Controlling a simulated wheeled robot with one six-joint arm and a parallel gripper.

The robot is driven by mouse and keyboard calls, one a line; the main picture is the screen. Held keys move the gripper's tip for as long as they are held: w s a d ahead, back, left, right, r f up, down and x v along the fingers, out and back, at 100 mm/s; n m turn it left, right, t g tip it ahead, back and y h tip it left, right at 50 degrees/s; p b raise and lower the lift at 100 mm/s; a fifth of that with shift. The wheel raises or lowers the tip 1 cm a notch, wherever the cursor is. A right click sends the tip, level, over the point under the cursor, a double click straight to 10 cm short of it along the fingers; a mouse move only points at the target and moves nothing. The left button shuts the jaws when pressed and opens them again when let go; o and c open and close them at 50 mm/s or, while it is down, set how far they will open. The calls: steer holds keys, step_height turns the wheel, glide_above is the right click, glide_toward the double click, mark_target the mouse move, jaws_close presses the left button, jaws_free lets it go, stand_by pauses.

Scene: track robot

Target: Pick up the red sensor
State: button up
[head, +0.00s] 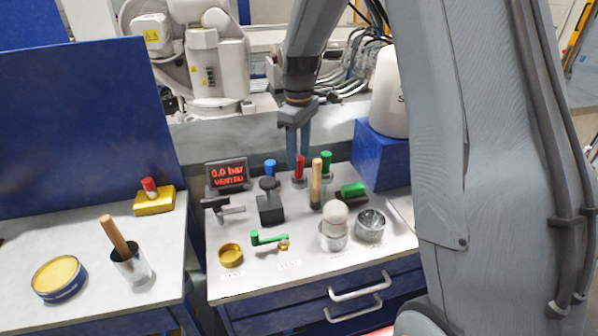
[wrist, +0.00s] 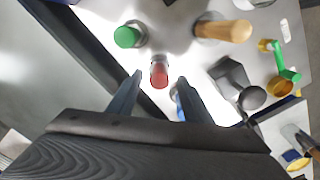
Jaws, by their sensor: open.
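The red sensor (head: 299,169) is a small upright red cylinder with a silvery base, standing near the back of the right-hand bench. In the wrist view the red sensor (wrist: 159,75) shows between and slightly beyond my fingertips. My gripper (head: 297,158) points down from above, just over or around its top; I cannot tell the exact height. The fingers of my gripper (wrist: 160,82) are spread, with visible gaps on both sides of the sensor, and hold nothing. Its lower part is partly hidden in the head view.
A green-topped cylinder (head: 326,159), a wooden handle (head: 316,182) and a blue-topped piece (head: 270,167) stand close by. A black block with a knob (head: 270,206) is in front. A display (head: 227,174) stands left. Another red-topped piece sits on a yellow block (head: 154,204).

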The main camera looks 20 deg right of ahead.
mark_target(299, 171)
steer(key=shift+f+p, duration=0.65)
steer(key=shift+f, duration=1.45)
jaws_close()
